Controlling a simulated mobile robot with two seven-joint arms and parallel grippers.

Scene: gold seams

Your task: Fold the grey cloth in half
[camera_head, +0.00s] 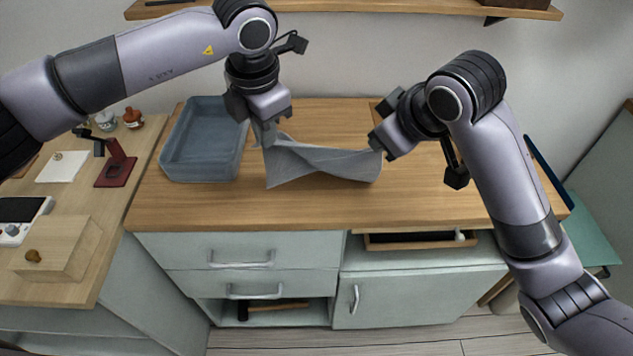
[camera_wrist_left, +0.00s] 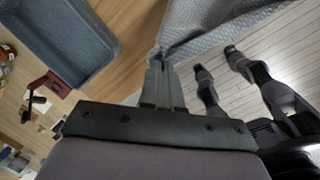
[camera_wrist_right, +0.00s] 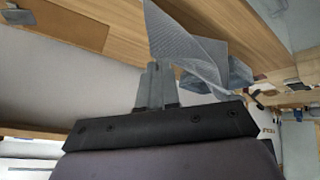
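The grey cloth (camera_head: 322,163) hangs stretched between my two grippers above the wooden worktop, with its lower left corner drooping toward the top. My left gripper (camera_head: 268,128) is shut on the cloth's upper left part. The left wrist view shows its fingers (camera_wrist_left: 162,68) together at the edge of the cloth (camera_wrist_left: 225,35). My right gripper (camera_head: 380,150) is at the cloth's right end. The right wrist view shows its fingers (camera_wrist_right: 157,75) together, with the cloth (camera_wrist_right: 190,50) running from their tips.
A blue-grey tray (camera_head: 165,165) stands on the worktop (camera_head: 430,195) left of the cloth. A drawer (camera_head: 420,243) under the right side is partly open. A side table at the left holds a red stand (camera_head: 116,170) and a wooden box (camera_head: 60,255). A shelf (camera_head: 400,6) runs above.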

